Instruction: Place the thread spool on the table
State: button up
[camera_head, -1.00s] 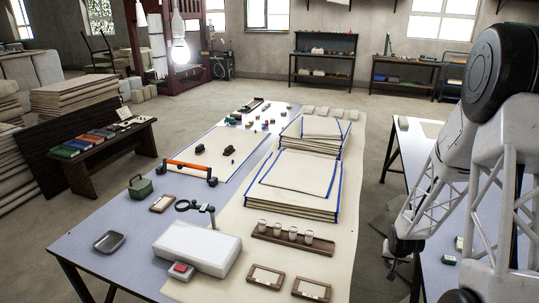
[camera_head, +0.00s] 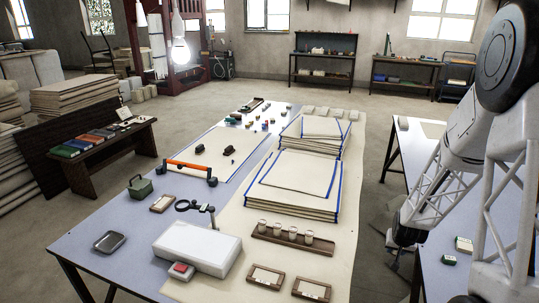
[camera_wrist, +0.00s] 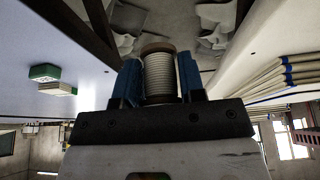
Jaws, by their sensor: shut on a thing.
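The thread spool (camera_wrist: 159,75), wound with white thread and with a brown end, sits between the two blue fingers of my gripper (camera_wrist: 158,84) in the wrist view. The fingers are shut on its sides. The gripper and the spool cannot be made out in the head view, where my arm fills the right side. The main table (camera_head: 85,240) has a pale blue top partly covered by cream cloth. A second pale blue table (camera_head: 427,275) stands at the right, partly hidden behind my arm.
The main table bears stacked blue-edged cloths (camera_head: 292,205), a rack of white cups (camera_head: 290,240), a white box (camera_head: 197,247) and small frames (camera_head: 311,289). A floor gap separates the tables.

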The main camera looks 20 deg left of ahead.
notch_tip(320, 180, up, 6)
jog(key=shift+r, duration=0.15)
jog(key=shift+s+a+r, duration=0.15)
jog(key=shift+a, duration=0.55)
jog(key=shift+s+a+m, duration=0.55)
jog(key=shift+s+a, duration=2.1)
jog(key=shift+a, duration=2.15)
jog(key=shift+s+a+m, duration=0.55)
jog(key=shift+s+a, duration=2.05)
jog(key=shift+a, duration=2.2)
jog(key=shift+h, duration=0.4)
jog(key=shift+f, duration=2.7)
send_over(326, 239)
jog(key=shift+x, duration=0.75)
jog(key=shift+s+f, duration=0.1)
jog(key=shift+s, duration=0.05)
